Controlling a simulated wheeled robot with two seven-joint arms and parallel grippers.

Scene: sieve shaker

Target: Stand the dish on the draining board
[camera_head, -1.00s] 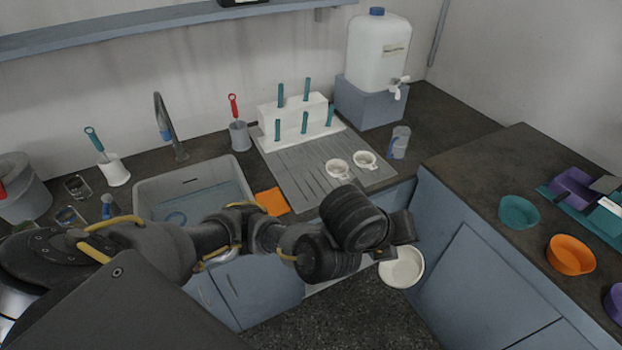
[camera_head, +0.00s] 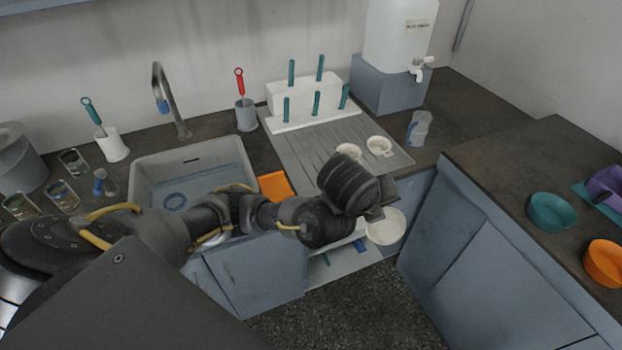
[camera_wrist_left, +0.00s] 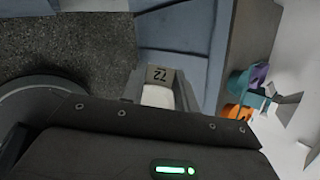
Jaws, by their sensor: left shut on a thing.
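My left gripper (camera_head: 380,214) is shut on a white round dish (camera_head: 386,227) and holds it in the air in front of the counter edge, below the level of the draining board. The wrist hides part of the dish. In the left wrist view a pale piece of the dish (camera_wrist_left: 158,97) shows under a tag marked 72. The grey grooved draining board (camera_head: 294,152) lies right of the sink, behind the gripper. Two small white dishes, one on the right (camera_head: 380,146) and one on the left (camera_head: 348,151), lie on its front right part. My right gripper is not in view.
A white block with teal pegs (camera_head: 298,96) stands at the board's back. The sink (camera_head: 190,172), orange cloth (camera_head: 275,186) and red-handled brush holder (camera_head: 246,115) are left. A clear jug (camera_head: 418,128) stands right. Teal (camera_head: 552,212) and orange (camera_head: 604,262) bowls sit on the right counter.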

